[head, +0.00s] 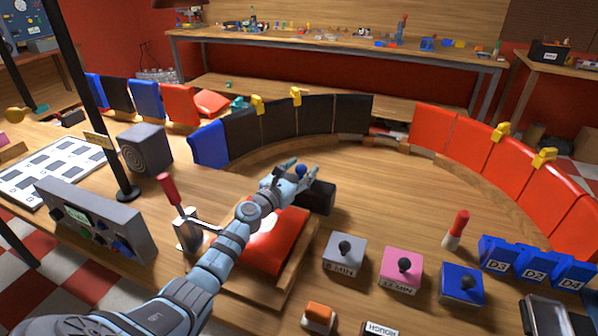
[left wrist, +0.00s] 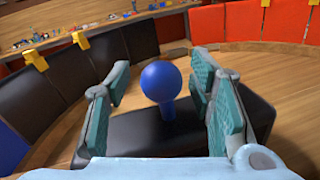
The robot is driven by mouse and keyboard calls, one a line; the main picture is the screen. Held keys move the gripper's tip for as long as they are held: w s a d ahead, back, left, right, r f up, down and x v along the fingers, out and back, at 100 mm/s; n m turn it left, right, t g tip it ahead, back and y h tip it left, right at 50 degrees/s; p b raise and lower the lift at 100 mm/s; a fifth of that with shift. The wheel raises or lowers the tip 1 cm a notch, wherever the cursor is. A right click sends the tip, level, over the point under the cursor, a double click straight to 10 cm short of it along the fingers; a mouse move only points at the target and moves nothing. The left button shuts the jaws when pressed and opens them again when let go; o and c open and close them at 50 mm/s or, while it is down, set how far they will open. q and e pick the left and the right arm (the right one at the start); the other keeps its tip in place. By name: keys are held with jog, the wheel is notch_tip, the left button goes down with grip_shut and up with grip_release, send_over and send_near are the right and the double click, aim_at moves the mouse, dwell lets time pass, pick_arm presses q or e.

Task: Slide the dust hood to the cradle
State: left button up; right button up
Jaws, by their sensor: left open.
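A black block with a blue ball knob (head: 301,170), which looks like the dust hood (head: 319,198), lies on the wooden table inside the curved row of panels. In the left wrist view the blue knob (left wrist: 160,82) stands upright on the black block (left wrist: 140,128). My left gripper (head: 290,174) is open, with its fingers (left wrist: 160,97) on either side of the knob and gaps showing. A red panel (head: 274,243) lies in a wooden frame (head: 291,282), partly hidden under my left arm; I cannot tell whether this is the cradle. My right gripper is out of view.
Black panels (head: 318,115) and red panels (head: 470,140) with yellow clips stand in an arc behind. A red-handled lever (head: 168,190) stands left of my arm. Knobbed blocks (head: 401,267) stand at the front right. Bare table lies right of the black block.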

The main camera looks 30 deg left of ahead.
pick_arm(q)
jog(key=s, duration=0.7)
jog(key=shift+s+a, duration=0.1)
jog(key=shift+s, duration=0.15)
